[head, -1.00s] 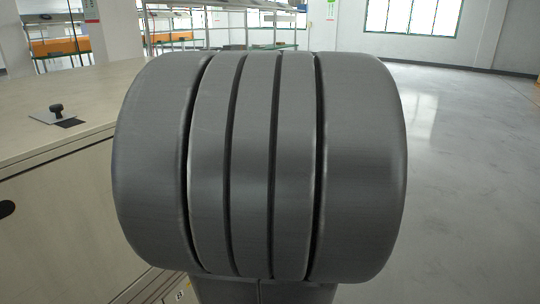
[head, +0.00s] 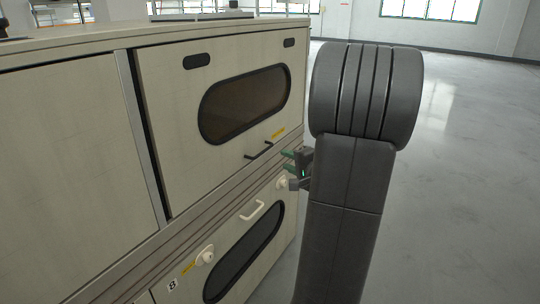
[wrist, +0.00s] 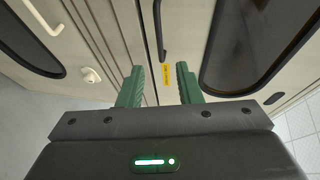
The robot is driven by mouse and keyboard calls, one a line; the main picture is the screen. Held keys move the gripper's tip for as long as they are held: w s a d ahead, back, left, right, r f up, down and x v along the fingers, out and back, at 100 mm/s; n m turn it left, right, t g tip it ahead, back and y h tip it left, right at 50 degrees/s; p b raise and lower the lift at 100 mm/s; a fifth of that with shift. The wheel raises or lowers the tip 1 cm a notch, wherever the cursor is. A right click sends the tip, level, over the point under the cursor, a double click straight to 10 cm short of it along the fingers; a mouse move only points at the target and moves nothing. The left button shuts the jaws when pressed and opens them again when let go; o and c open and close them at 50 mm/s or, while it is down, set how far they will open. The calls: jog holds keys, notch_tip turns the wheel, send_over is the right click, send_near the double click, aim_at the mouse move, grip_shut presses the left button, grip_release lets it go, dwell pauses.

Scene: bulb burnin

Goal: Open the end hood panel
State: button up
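The upper end hood panel (head: 170,110) is a cream panel with a dark oval window (head: 245,102) and appears shut. Its black bar handle (head: 258,150) is near the lower right corner, beside a yellow label (head: 278,133). My gripper (head: 290,158) is at the right of this handle, partly hidden by my arm. In the wrist view my gripper (wrist: 160,85) is open, its green fingers apart with nothing held. The black handle (wrist: 161,32) lies beyond the fingertips, and the yellow label (wrist: 167,75) shows between the fingers.
A lower panel (head: 180,285) has a white handle (head: 252,211), white knobs (head: 205,256) and a dark oval window (head: 245,255). Another cream panel (head: 70,160) is on the left. Open grey floor (head: 470,180) lies to the right.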

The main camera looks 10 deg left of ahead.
aim_at(265, 151)
jog(key=b+x, duration=0.1)
jog(key=x, duration=1)
jog(key=shift+w+a+f, duration=0.2)
jog(key=shift+a, duration=0.1)
jog(key=shift+c, duration=0.2)
grip_shut()
